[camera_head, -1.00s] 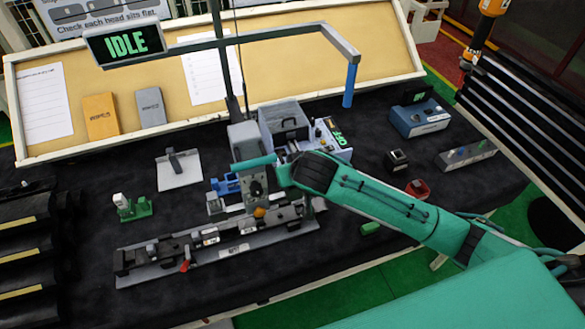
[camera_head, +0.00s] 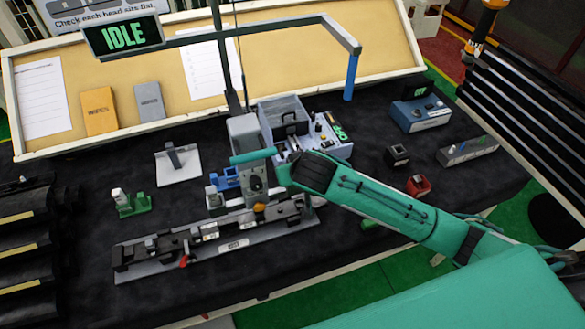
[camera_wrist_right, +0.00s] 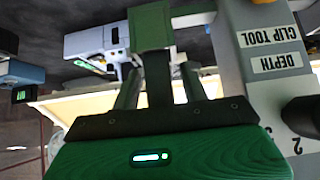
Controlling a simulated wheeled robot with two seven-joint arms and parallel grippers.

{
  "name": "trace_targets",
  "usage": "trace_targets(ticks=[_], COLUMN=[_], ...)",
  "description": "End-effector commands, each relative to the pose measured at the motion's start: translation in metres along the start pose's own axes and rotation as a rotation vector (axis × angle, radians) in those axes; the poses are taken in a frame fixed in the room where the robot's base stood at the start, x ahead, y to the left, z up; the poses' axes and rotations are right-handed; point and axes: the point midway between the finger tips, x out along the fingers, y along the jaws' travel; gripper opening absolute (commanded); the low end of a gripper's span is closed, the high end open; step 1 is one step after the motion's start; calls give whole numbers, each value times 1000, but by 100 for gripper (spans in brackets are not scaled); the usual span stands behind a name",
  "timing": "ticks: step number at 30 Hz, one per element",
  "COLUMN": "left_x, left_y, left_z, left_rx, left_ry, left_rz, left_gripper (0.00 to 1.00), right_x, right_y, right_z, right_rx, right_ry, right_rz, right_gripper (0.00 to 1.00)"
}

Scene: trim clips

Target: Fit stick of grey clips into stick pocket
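My right gripper (camera_head: 256,157) is at the grey clip tool (camera_head: 244,132), behind the fixture rail (camera_head: 215,240). The right wrist view shows its green hand (camera_wrist_right: 170,158) with two grey fingers apart. A dark strip (camera_wrist_right: 156,75) and a green block (camera_wrist_right: 152,26) lie between and beyond them; I cannot tell whether they are held. The tool (camera_wrist_right: 275,50), labelled "DEPTH CLIP TOOL", is close beside the fingers at the right of that view. I cannot pick out the stick of grey clips or its pocket with certainty. My left gripper is out of view.
Blue holders (camera_head: 226,179) stand behind the rail. A green fixture (camera_head: 131,203) and a grey plate with an upright (camera_head: 178,165) are to the left. A grey bin (camera_head: 284,122), a blue box (camera_head: 420,115) and a red container (camera_head: 418,185) are to the right. An overhead frame (camera_head: 250,32) carries an "IDLE" sign.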

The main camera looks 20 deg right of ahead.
Motion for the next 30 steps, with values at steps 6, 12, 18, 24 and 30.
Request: trace_targets(ticks=[6,12,18,24,30], left_x=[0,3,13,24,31], left_y=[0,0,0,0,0], left_z=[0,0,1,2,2], left_rx=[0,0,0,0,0], left_ry=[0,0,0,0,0], left_rz=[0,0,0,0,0], left_gripper=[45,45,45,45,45], right_x=[0,-5,-33,-78,-117], right_y=[0,0,-1,-1,-1], right_z=[0,0,2,1,0], right_rx=[0,0,0,0,0], right_ry=[0,1,2,4,4], right_rz=[0,-1,-4,-4,-3], right_gripper=[48,48,48,48,48])
